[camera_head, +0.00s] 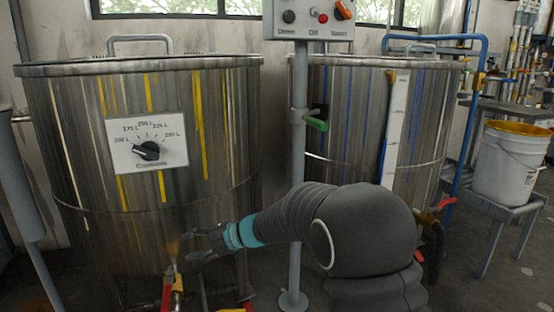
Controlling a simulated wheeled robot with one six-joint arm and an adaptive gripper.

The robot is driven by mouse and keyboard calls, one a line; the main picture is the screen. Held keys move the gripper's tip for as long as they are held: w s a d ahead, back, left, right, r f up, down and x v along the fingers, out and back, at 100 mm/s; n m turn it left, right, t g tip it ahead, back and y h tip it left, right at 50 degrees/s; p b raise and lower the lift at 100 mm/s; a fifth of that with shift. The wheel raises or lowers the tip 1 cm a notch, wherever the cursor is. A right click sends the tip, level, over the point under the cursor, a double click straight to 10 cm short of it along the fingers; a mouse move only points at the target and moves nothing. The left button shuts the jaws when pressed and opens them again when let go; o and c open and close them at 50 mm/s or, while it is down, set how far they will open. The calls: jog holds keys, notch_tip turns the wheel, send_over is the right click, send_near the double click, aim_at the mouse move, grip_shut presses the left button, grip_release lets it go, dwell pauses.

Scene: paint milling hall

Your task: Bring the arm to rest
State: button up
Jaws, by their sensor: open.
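My arm reaches in from the lower right, covered in a dark grey ribbed sleeve with teal bands near the wrist. My gripper (188,247) is open, with its fingers pointing left in front of the lower part of the left steel vat (225,120). I see nothing between the fingers. A valve with a red handle (166,292) sits below the fingertips at the vat's foot. I cannot tell whether the gripper touches the vat.
A grey post (299,110) carrying a control box (309,18) stands behind my arm. A second vat (345,100) stands right of it. A white bucket (508,170) stands on a side bench at far right. Floor shows at the lower right.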

jog(key=w+d+r+m+t+h, duration=0.1)
jog(key=w+d+m+t+h, duration=0.25)
jog(key=d+m, duration=0.4)
jog(key=w+d+r+m+t+h, duration=0.2)
jog(key=w+d+m+t+h, duration=0.25)
jog(key=d, duration=0.45)
jog(key=s+d+m+h+p, duration=0.1)
jog(key=s+d+m+h, duration=0.35)
jog(key=d+m, duration=0.3)
jog(key=s+d+m+g+h+p, duration=0.1)
jog(key=s+d+m+g, duration=0.1)
jog(key=s+d+m, duration=0.5)
jog(key=s+d+g+h+p, duration=0.15)
jog(key=s+d, duration=0.25)
jog(key=s, duration=0.6)
jog(key=s+d+r+m, duration=0.1)
jog(key=s+r+m, duration=0.1)
jog(key=s, duration=0.6)
jog(key=s+d+r+m+y+p, duration=0.1)
jog(key=s+r+m, duration=0.2)
jog(key=s, duration=0.6)
jog(key=shift+s+d+r+g+p, duration=0.15)
jog(key=shift+d+r+g+p, duration=0.15)
jog(key=shift+d+r+g, duration=0.15)
jog(key=shift+a, duration=0.1)
